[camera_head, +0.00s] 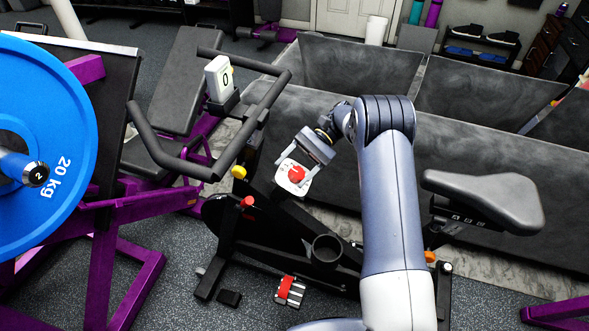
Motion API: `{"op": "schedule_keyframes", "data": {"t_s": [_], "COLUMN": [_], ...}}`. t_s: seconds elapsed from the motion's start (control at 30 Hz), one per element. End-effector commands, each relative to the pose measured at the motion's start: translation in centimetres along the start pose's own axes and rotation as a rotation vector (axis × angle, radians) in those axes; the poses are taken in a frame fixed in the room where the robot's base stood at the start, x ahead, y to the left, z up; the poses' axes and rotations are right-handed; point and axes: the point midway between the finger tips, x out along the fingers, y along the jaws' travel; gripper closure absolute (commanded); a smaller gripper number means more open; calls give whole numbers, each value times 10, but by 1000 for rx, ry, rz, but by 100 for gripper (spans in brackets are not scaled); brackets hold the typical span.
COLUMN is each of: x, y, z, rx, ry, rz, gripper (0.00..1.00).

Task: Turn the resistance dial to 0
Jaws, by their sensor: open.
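The exercise bike carries a white plate (286,183) with a red dial (296,173), below and right of its handlebar. My gripper (293,172) is open, with its fingers reaching down at the dial. The fingers partly cover the dial, and I cannot tell whether they touch it. A white display (223,77) on the bike's handlebar post shows the digit 0. The dial's own marks are too small to read.
The black handlebar (186,160) lies left of my gripper, and the bike saddle (488,200) is at the right. A purple rack with a blue 20 kg plate (62,130) stands at the left. Dark grey box walls (480,160) rise behind the bike.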

Motion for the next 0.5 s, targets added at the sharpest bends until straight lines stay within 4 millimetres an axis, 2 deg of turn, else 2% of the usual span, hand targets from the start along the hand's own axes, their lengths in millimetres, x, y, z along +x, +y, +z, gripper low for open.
{"op": "schedule_keyframes", "data": {"t_s": [0.03,0.1,0.5], "x": [-4,-6,-18], "y": [-5,-9,-28], "z": [10,18,54], "rx": [0,0,0], "ry": [0,0,0], "rz": [0,0,1], "gripper": [36,36,36]}}
